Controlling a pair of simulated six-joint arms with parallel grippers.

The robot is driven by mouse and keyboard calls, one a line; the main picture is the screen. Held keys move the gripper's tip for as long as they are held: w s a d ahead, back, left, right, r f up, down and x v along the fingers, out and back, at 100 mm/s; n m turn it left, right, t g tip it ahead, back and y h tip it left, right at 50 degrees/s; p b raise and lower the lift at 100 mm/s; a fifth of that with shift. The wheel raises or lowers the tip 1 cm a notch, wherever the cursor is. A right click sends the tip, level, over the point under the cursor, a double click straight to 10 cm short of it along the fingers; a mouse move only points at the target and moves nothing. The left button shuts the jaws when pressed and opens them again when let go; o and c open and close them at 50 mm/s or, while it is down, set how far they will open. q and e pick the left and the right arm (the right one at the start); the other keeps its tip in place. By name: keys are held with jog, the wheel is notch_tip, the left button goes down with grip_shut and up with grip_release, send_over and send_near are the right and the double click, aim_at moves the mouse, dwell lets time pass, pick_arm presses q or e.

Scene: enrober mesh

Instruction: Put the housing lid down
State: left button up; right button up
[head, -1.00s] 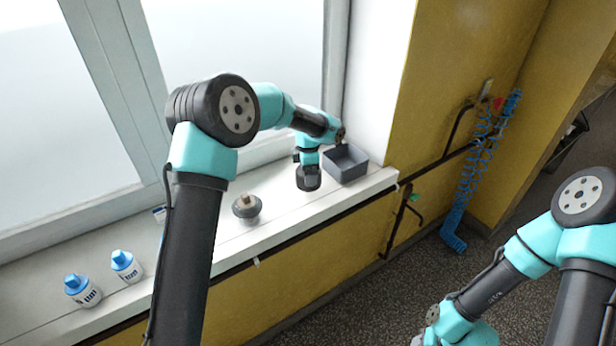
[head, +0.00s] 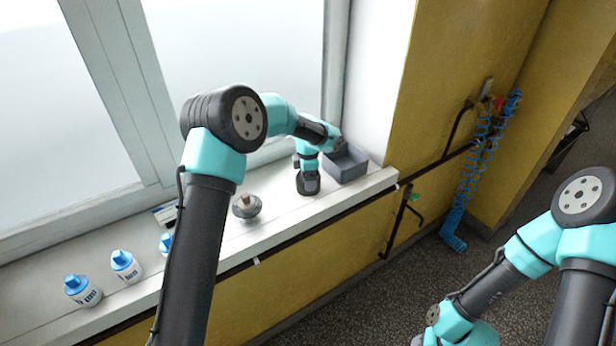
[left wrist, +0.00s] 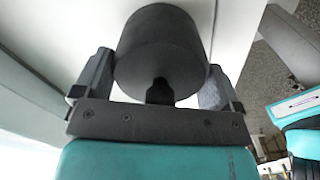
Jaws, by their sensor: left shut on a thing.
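The housing lid (left wrist: 162,50), a dark grey round drum-like piece, lies between the two fingers of my left gripper (left wrist: 158,82) in the left wrist view. In the head view my left gripper (head: 308,177) points down over the white windowsill, with the dark lid (head: 308,187) at its lower end. The lid is very low over the sill; I cannot tell whether it touches. My left gripper is shut on it. My right arm shows at the lower right of the head view; its gripper is out of the frame.
An open grey box (head: 346,163) stands right beside the lid. A grey round piece with a brownish knob (head: 246,206) sits left of it. White bottles with blue caps (head: 126,267) stand further left. The sill's front edge drops to the floor.

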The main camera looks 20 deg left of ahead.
pick_arm(q)
jog(key=shift+f, duration=0.15)
jog(key=o, duration=0.6)
notch_tip(320, 180, up, 12)
jog(key=shift+r, duration=0.2)
dwell(0.6)
